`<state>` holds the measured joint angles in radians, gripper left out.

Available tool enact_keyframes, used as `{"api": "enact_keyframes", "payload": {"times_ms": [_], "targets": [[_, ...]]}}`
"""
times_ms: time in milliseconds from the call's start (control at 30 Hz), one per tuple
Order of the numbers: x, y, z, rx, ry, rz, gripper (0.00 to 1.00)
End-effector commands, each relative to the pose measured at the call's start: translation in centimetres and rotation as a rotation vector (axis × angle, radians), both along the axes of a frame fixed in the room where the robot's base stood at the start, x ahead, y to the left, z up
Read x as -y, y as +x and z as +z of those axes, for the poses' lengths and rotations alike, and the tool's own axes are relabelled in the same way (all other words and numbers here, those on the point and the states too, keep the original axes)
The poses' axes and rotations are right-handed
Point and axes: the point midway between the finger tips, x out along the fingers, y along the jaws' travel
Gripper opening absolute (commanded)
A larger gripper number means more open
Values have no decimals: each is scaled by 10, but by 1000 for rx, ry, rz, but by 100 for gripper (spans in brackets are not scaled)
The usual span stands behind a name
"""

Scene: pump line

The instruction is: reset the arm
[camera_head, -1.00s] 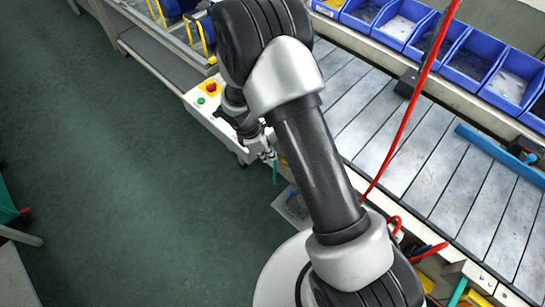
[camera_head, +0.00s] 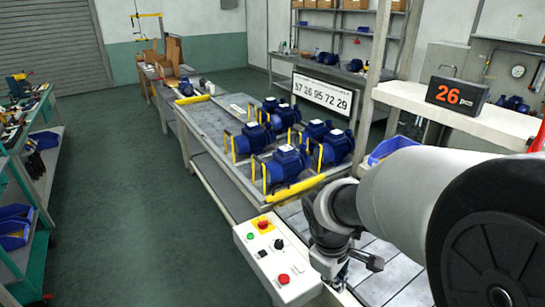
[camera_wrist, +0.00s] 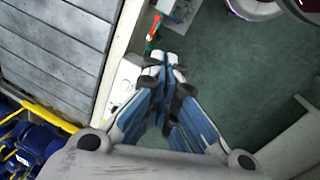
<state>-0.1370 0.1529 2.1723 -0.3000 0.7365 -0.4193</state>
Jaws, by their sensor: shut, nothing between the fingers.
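My gripper (camera_wrist: 163,62) points away from the wrist camera, with its blue-grey fingers together and nothing between them. In the wrist view it is over the edge of the line, in front of a white box and the green floor. In the head view my arm comes in large from the right, and my gripper (camera_head: 336,275) hangs at its end, just right of the white control box (camera_head: 270,250). The gripper's fingertips are hard to make out there.
Several blue pumps (camera_head: 285,163) with yellow handles stand on the line beyond the control box. A slatted conveyor (camera_wrist: 62,45) shows in the wrist view. A display reading 26 (camera_head: 457,96) sits on the right bench. The green floor (camera_head: 120,190) on the left is clear.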

Motion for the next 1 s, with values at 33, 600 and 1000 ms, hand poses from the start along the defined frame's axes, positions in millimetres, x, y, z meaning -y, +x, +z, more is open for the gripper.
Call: {"api": "enact_keyframes", "payload": {"times_ms": [33, 600, 1000], "targets": [[4, -13, 22, 42, 25, -66, 0], [6, -160, 113, 318, 339, -664, 0], [4, -172, 114, 336, 377, -715, 0]]}}
